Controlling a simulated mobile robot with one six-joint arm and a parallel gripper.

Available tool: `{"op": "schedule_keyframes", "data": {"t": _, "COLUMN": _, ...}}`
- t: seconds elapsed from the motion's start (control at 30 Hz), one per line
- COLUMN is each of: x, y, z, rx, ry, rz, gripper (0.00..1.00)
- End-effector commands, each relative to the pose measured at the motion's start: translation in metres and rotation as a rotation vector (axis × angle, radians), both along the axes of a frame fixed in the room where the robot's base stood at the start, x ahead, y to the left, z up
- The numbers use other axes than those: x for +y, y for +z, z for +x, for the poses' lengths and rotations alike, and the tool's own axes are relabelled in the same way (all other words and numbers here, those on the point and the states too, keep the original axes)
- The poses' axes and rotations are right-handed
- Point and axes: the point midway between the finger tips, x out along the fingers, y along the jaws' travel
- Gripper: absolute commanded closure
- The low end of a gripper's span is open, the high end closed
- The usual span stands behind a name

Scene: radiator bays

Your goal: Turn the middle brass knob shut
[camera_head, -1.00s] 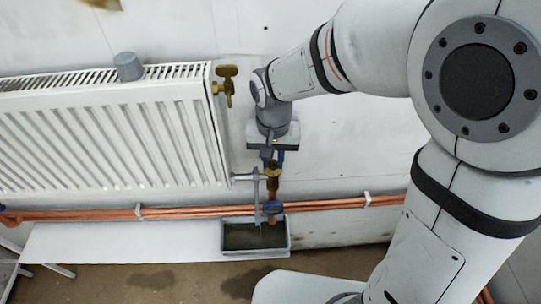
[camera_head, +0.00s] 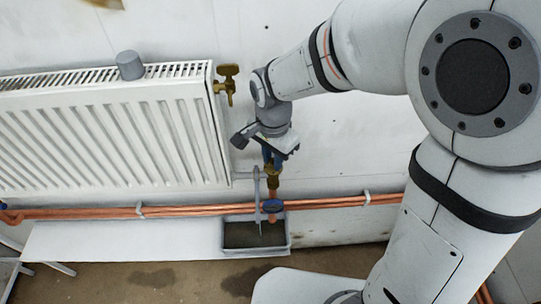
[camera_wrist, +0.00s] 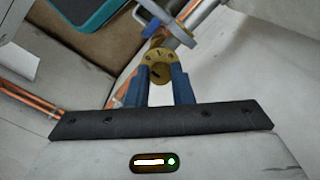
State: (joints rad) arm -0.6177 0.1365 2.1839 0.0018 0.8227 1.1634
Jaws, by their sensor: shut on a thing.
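The middle brass knob (camera_head: 273,171) sits on the vertical pipe right of the radiator's lower corner. My gripper (camera_head: 272,160) comes down on it from above, its blue fingers closed around its top. In the wrist view the round brass piece (camera_wrist: 160,58) shows at the fingertips (camera_wrist: 163,78), one finger on each side. The fingers hide part of the knob in the head view. Another brass knob (camera_head: 228,80) stands higher, beside the radiator's top corner. A blue handle (camera_head: 272,206) is lower on the same pipe.
A grey bar (camera_head: 257,190) hangs close to the left of the pipe. A white radiator (camera_head: 115,140) fills the left. Copper pipes (camera_head: 340,201) run along the wall. A grey tray (camera_head: 289,242) lies below. A teal object (camera_wrist: 85,10) shows at the wrist view's top.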

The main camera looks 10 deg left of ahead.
Motion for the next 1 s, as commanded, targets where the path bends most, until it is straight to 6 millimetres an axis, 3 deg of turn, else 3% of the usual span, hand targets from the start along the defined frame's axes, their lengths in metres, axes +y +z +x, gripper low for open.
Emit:
{"op": "schedule_keyframes", "data": {"t": 0.5, "x": -0.0024, "y": -0.0012, "z": -0.0002, "rx": 0.002, "ry": -0.018, "rz": -0.006, "gripper": 1.00}}
{"op": "schedule_keyframes", "data": {"t": 0.53, "x": -0.0024, "y": -0.0012, "z": -0.0002, "rx": 0.002, "ry": -0.018, "rz": -0.006, "gripper": 0.77}}
{"op": "schedule_keyframes", "data": {"t": 0.6, "x": -0.0021, "y": -0.0010, "z": 0.0000, "rx": 0.002, "ry": -0.017, "rz": -0.005, "gripper": 0.71}}
{"op": "schedule_keyframes", "data": {"t": 0.77, "x": -0.0013, "y": -0.0004, "z": 0.0004, "rx": 0.000, "ry": -0.017, "rz": -0.002, "gripper": 0.58}}
{"op": "schedule_keyframes", "data": {"t": 1.0, "x": -0.0006, "y": 0.0008, "z": 0.0007, "rx": -0.002, "ry": -0.017, "rz": -0.001, "gripper": 0.58}}
